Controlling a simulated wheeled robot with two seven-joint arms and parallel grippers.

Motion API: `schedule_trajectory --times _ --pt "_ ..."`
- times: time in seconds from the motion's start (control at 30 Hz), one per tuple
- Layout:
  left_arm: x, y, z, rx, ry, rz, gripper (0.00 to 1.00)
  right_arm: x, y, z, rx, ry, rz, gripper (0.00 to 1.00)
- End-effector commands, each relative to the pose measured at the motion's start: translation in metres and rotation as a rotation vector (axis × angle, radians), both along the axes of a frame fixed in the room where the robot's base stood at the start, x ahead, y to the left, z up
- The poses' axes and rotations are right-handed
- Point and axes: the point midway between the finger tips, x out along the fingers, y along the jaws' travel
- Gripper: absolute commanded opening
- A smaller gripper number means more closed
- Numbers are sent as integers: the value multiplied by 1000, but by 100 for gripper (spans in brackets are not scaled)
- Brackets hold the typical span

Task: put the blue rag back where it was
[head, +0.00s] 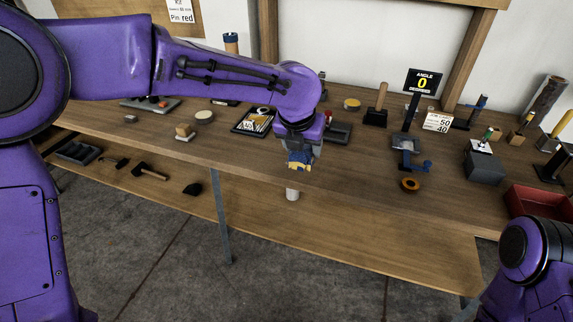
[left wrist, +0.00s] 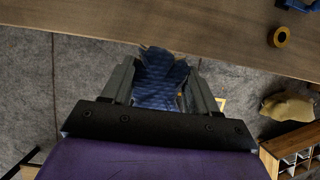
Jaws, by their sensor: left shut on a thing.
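The blue rag (left wrist: 158,78) is crumpled and held between the two fingers of my left gripper (left wrist: 160,85) in the left wrist view. In the head view, my left gripper (head: 299,158) points down at the table's front edge, and a blue patch of the rag (head: 297,156) shows at its fingertips with some yellow beside it. The left wrist view shows the rag mostly over the grey floor, just off the table edge. My right arm shows at the lower right of the head view, but its gripper is out of frame.
The wooden workbench (head: 345,178) carries an angle fixture with a blue crank (head: 407,145), an orange ring (head: 410,185), a dark tray (head: 253,122) and a red bin (head: 540,203). A white cup (head: 292,194) shows below the gripper. A lower shelf (head: 330,235) holds tools at left.

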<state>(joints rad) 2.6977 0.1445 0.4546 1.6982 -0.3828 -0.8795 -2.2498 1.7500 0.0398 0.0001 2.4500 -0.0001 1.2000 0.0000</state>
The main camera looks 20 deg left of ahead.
Motion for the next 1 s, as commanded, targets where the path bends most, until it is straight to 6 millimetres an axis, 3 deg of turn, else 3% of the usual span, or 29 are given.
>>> schedule_trajectory --times 0.3,0.5,0.7,0.87,1.0 --pt "73 47 -38 0 5 0 35 0 0 14 0 0 0 43" --pt "102 65 -80 2 5 -2 35 0 0 16 0 0 0 43" --pt "114 72 -98 1 3 -3 35 0 0 18 0 0 0 43" --pt "114 72 -125 3 5 -4 35 0 0 19 0 0 0 43" --pt "114 72 -129 2 3 -5 35 0 0 19 0 0 0 43"
